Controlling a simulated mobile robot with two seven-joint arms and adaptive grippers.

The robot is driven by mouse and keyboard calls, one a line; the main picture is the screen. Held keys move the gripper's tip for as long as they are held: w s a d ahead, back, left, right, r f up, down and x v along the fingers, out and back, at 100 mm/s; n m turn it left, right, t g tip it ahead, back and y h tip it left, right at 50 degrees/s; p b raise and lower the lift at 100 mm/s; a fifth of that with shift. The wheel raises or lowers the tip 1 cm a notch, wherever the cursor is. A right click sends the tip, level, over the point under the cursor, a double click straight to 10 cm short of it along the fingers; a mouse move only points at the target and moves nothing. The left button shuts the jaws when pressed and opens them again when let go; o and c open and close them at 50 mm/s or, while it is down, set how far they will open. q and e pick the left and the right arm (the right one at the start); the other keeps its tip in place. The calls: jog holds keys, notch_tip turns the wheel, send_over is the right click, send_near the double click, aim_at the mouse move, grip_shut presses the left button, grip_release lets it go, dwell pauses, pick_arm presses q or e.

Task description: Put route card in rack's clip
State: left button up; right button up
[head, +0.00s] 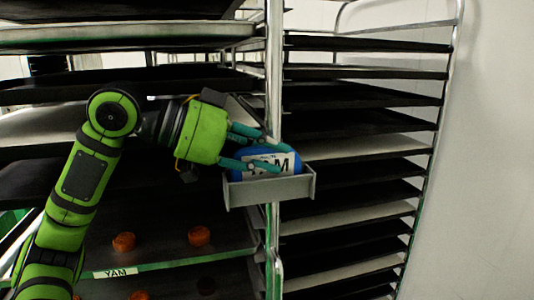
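The route card (289,163) is blue with a white label reading YAM, its first letter partly covered by a finger. It stands in the grey clip (268,190), a shallow holder on the rack's upright post (273,90). The clip's front wall hides the card's lower edge. My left gripper (262,151) comes in from the left, with one teal finger across the card's front and the other at its top edge. The fingers appear closed around the card. My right gripper is not in view.
Several dark and pale trays (355,122) fill the rack on both sides of the post. A lower shelf carries orange-brown pieces (199,235) and a YAM label (115,272) on its green edge. A bare pale wall (490,150) is at the right.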

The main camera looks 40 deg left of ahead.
pick_arm(q)
jog(key=shift+w, duration=0.25)
jog(key=shift+r, duration=0.1)
jog(key=b+v, duration=0.2)
jog(key=v, duration=1)
jog(key=shift+b, duration=0.4)
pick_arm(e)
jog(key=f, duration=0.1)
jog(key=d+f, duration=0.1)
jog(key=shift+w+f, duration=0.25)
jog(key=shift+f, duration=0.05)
pick_arm(q)
jog(key=shift+s, duration=0.1)
